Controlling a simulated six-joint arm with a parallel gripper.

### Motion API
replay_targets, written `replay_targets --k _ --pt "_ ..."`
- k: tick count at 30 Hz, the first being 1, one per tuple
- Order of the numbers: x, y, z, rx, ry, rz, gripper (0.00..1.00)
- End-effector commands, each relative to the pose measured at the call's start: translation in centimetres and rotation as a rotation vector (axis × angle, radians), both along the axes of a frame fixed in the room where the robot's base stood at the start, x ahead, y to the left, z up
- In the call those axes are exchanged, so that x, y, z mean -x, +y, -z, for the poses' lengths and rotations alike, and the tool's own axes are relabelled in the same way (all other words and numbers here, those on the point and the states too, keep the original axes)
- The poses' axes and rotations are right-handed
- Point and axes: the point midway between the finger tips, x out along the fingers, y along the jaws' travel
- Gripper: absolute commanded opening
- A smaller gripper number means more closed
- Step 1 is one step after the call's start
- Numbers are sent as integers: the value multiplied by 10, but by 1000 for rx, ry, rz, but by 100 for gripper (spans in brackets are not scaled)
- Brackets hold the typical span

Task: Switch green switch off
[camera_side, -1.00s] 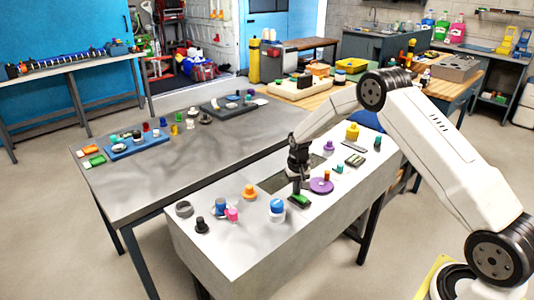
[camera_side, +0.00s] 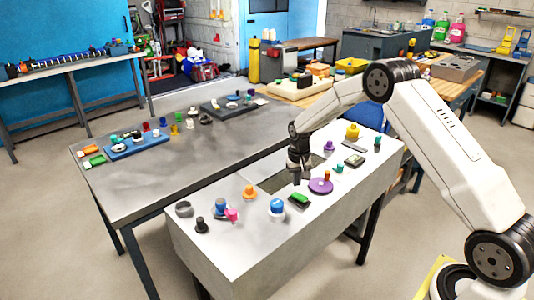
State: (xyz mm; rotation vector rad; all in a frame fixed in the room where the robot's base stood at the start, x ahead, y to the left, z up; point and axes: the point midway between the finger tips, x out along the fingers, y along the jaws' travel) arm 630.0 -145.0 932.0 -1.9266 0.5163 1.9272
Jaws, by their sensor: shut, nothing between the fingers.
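The green switch (camera_side: 300,198) is a small green rocker in a dark frame on the top of the white-grey work block. Its top face shows clear in the side view; which way the rocker is tipped is too small to tell. My gripper (camera_side: 301,181) is shut and empty, pointing down. It is just behind the green switch and apart from it, left of the purple disc (camera_side: 320,186).
A blue-topped knob (camera_side: 277,206) stands left of the switch, with an orange knob (camera_side: 249,193) and a pink knob (camera_side: 231,215) further left. The block's front right top is clear.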

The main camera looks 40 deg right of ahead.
Motion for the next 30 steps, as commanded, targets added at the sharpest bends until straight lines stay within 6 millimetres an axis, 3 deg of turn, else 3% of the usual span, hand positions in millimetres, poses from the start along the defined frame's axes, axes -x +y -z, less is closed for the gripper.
replay_targets --k 18,30 --pt "0 0 -34 0 -1 0 0" --pt "0 0 -35 0 -1 -1 0"
